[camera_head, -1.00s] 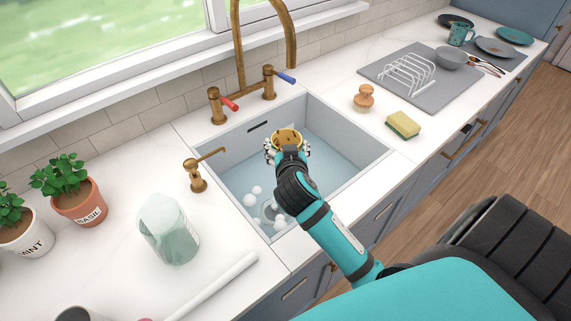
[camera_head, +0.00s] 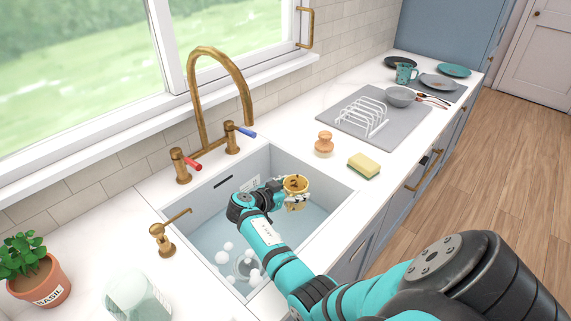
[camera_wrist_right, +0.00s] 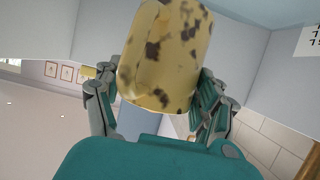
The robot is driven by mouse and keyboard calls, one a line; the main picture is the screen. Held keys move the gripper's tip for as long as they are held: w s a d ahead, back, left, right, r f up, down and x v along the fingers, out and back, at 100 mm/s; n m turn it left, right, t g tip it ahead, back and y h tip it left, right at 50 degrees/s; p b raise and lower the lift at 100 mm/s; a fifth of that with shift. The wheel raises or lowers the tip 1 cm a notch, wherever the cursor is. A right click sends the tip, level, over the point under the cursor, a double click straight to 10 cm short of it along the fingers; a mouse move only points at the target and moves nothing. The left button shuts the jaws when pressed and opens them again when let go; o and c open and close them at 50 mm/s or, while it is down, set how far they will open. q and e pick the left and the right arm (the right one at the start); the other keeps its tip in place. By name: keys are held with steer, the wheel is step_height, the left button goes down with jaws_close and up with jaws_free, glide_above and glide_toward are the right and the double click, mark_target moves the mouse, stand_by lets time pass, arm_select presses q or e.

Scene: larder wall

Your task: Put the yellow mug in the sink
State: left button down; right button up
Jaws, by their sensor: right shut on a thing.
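The yellow mug (camera_head: 297,187) has dark brown blotches and is in my right gripper (camera_head: 284,196), over the right part of the sink (camera_head: 326,214). In the right wrist view the mug (camera_wrist_right: 165,55) sits between the two fingers of the right gripper (camera_wrist_right: 160,95), which is shut on it. The mug's opening faces up in the head view. The sink is a grey basin with water and white suds. I cannot tell whether the mug touches the basin. My left gripper is not in view.
A brass tap (camera_head: 205,90) arches behind the sink. A brass soap dispenser (camera_head: 162,238) stands at its left. A round brush (camera_head: 324,144) and a sponge (camera_head: 364,166) lie to the right, before a white rack (camera_head: 364,117). A basil pot (camera_head: 42,285) and a clear container (camera_head: 137,297) stand left.

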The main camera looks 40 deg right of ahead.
mark_target(293, 205)
step_height(293, 205, down, 5)
steer(key=shift+f, duration=0.1)
stand_by(0.3)
steer(key=shift+f+b, duration=0.55)
steer(key=shift+b, duration=0.35)
steer(key=o, duration=1.4)
steer(key=shift+s+f, duration=0.15)
steer(key=shift+o, duration=0.2)
